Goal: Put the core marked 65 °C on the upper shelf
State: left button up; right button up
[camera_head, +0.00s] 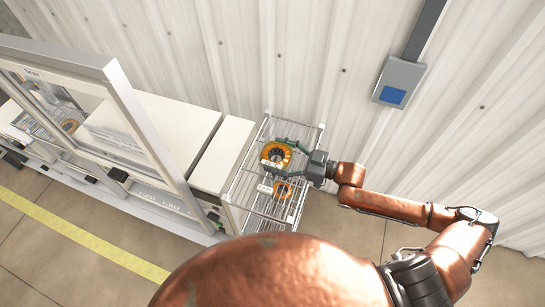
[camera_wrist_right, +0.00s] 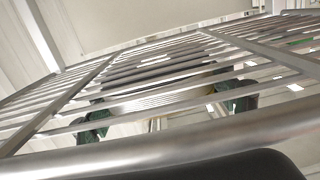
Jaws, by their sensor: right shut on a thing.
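An orange ring-shaped core (camera_head: 268,152) with a dark centre is at the wire rack, between the fingers of my right gripper (camera_head: 277,154). The gripper is shut on it. A white tag at the core's near side is too small to read. In the right wrist view the green fingertips (camera_wrist_right: 165,110) show behind metal bars, and the core is mostly hidden. I cannot tell whether it touches the upper shelf (camera_head: 262,131). A second orange core (camera_head: 283,189) with a white tag lies lower in the rack. My left gripper is not in view.
A white oven-like cabinet (camera_head: 160,135) with a raised framed glass door (camera_head: 110,110) stands left of the rack. Another orange core (camera_head: 70,125) sits on a wire rack at far left. A corrugated wall with a grey switch box (camera_head: 399,82) is behind.

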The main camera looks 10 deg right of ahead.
jog(key=c, duration=0.8)
jog(key=shift+w+r, duration=0.1)
jog(key=shift+r, duration=0.05)
jog(key=shift+c, duration=0.3)
